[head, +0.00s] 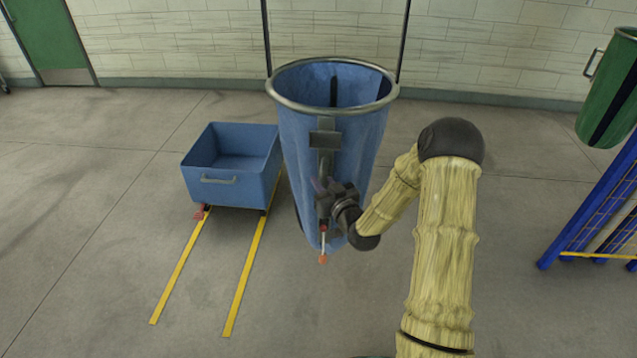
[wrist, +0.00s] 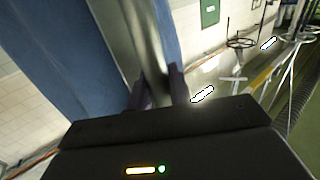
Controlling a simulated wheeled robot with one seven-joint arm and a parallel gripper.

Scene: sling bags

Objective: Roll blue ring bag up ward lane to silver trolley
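The blue ring bag (head: 360,150) stands upright in the middle of the head view, a tall blue bag hung from a round metal ring. A grey post with a dark plate runs down its near side. My gripper (head: 323,187) is at this post, about halfway down the bag. In the wrist view, the two fingers of my gripper (wrist: 158,84) lie on either side of a silver post (wrist: 145,40), seemingly closed on it, with blue bag cloth (wrist: 45,65) beside it. The bag's base is partly hidden. I cannot pick out the silver trolley with certainty.
A blue bin (head: 230,180) stands close left, over two yellow floor lines (head: 245,275). A green bag (head: 610,95) and blue rack (head: 590,215) stand right. The wrist view shows metal ring stands (wrist: 240,42) and white floor arrows (wrist: 202,94). A wall closes the back.

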